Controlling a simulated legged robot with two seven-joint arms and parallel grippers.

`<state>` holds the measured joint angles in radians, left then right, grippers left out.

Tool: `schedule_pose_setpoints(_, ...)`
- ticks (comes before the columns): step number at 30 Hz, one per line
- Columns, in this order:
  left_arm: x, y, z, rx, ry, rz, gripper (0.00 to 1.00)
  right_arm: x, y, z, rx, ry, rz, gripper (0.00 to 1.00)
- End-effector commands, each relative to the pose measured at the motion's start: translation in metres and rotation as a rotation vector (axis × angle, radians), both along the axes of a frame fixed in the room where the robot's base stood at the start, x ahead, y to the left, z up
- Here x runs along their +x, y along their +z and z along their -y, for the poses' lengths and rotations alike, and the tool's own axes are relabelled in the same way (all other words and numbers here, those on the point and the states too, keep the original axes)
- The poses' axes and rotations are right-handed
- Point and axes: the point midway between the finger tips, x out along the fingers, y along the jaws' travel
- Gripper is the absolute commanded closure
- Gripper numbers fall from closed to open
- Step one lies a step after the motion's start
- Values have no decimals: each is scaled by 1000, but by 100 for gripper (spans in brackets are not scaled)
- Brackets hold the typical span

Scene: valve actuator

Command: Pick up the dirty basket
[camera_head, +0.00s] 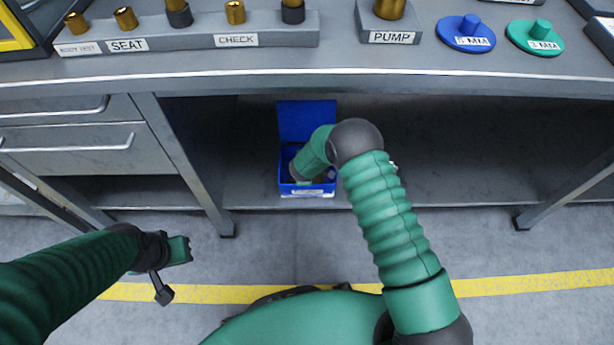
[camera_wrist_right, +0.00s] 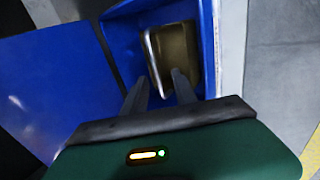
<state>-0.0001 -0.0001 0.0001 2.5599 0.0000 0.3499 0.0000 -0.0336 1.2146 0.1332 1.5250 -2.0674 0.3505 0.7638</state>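A blue bin (camera_head: 307,120) with a raised blue panel at its back stands on the low shelf under the workbench. A small label on its front is too small to read. In the right wrist view the bin (camera_wrist_right: 207,40) holds a brownish metal basket-like object (camera_wrist_right: 172,52) with a pale rim. My right gripper (camera_wrist_right: 160,78) reaches into the bin; its two fingers are apart, over the near end of that object. Contact cannot be told. In the head view my right arm hides this gripper. My left gripper (camera_head: 170,270) is open and empty above the floor at left.
The workbench top (camera_head: 350,82) overhangs the shelf. It carries a row of brass fittings on a SEAT/CHECK block (camera_head: 190,38), a PUMP block (camera_head: 388,28), and blue (camera_head: 466,38) and green (camera_head: 535,42) discs. Drawers (camera_head: 80,140) stand left. The shelf (camera_head: 460,150) right of the bin is clear.

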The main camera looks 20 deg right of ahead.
Motion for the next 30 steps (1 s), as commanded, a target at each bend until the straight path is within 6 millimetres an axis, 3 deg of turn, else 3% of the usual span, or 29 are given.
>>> schedule_pose_setpoints(6, 0, -19, 0, 0, 0, 0, 100, 20, -33, 16, -1, 0, -1, 66)
schedule_pose_setpoints(14, 0, -19, 0, 0, 0, 0, 100, 25, -35, 17, 0, 1, -1, 66)
schedule_pose_setpoints(22, 0, -19, 0, 0, 0, 0, 100, 24, -35, 17, 0, 0, -1, 99)
schedule_pose_setpoints(30, 0, -19, 0, 0, 0, 0, 100, 24, -35, 17, 1, 0, -2, 100)
